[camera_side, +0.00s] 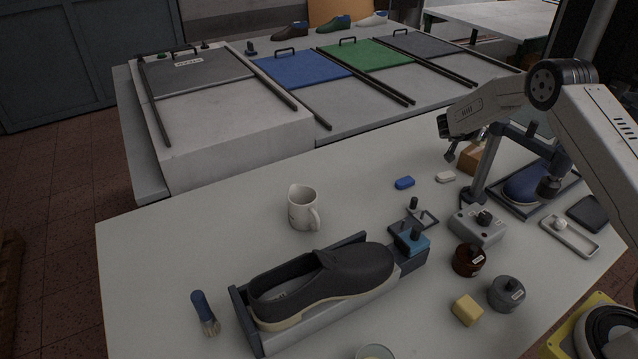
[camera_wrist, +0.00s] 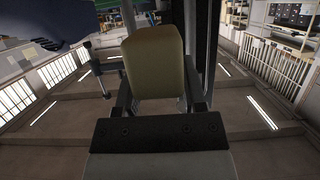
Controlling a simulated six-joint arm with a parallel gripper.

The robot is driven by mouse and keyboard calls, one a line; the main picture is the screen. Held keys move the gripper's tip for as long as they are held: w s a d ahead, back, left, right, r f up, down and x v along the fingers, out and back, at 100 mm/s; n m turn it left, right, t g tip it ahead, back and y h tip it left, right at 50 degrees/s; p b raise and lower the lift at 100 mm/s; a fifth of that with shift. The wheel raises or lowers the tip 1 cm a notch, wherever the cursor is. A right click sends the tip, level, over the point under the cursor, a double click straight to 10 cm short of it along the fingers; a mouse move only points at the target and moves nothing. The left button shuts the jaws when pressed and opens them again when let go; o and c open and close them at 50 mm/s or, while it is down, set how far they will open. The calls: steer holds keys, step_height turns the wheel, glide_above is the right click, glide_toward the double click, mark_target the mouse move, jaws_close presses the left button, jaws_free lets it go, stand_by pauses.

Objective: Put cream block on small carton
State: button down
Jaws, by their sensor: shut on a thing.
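The cream block (camera_wrist: 155,62) fills the middle of the wrist view, upright between the two dark fingers of my gripper (camera_wrist: 156,82). My gripper is shut on it. In the side view the small brown carton (camera_side: 472,161) stands at the back right of the table, partly hidden by my arm. My wrist is above and close to the carton there.
A grey switch box (camera_side: 477,226), a blue eraser (camera_side: 404,183) and a white block (camera_side: 445,177) are nearby. A mug (camera_side: 303,208), dark shoe (camera_side: 322,283) and yellow block (camera_side: 467,310) stand farther off.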

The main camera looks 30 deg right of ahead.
steer(key=shift+f, duration=1.1)
steer(key=shift+f, duration=0.15)
steer(key=shift+c, duration=0.8)
jaws_free()
steer(key=shift+a+r, duration=0.2)
steer(key=v, duration=1.1)
steer(key=shift+a, duration=0.3)
steer(key=shift+r, duration=0.1)
